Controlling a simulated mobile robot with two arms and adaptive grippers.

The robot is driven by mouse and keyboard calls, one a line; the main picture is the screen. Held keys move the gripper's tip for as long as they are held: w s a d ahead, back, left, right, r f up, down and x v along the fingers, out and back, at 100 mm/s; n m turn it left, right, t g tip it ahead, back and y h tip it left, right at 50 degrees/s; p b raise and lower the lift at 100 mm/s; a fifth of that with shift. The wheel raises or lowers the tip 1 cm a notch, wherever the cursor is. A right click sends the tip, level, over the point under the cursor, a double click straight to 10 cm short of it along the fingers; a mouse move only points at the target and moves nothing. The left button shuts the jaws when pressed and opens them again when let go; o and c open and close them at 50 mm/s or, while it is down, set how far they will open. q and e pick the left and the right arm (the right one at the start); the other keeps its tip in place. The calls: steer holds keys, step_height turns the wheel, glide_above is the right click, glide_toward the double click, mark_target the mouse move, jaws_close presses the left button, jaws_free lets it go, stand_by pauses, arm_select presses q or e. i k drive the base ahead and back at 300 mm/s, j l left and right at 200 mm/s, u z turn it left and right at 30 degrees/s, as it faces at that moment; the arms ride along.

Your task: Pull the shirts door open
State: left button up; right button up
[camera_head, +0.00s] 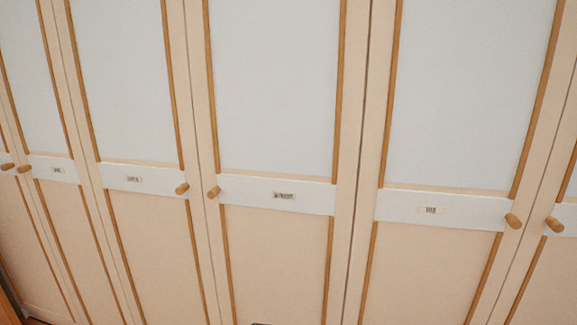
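A row of tall, pale timber wardrobe doors fills the view, all seemingly shut. Each has a grey-white upper panel, brown edging strips and a white cross band; the middle doors carry small labels. The labels are too small to read surely, so I cannot tell which door is the shirts door. The centre door (275,85) has a label (284,196) and a round wooden knob (213,192) on its left. The door to its left (125,80) has a label (133,179) and a knob (182,188) on its right. Neither gripper shows.
The door right of centre (465,95) has a label (430,210) and a knob (513,220) beside another door's knob (554,225). Two more knobs, one of them the far-left knob (7,166), are at left. A sliver of floor shows bottom left.

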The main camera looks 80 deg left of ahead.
mark_target(127, 64)
steer(key=u, duration=3.65)
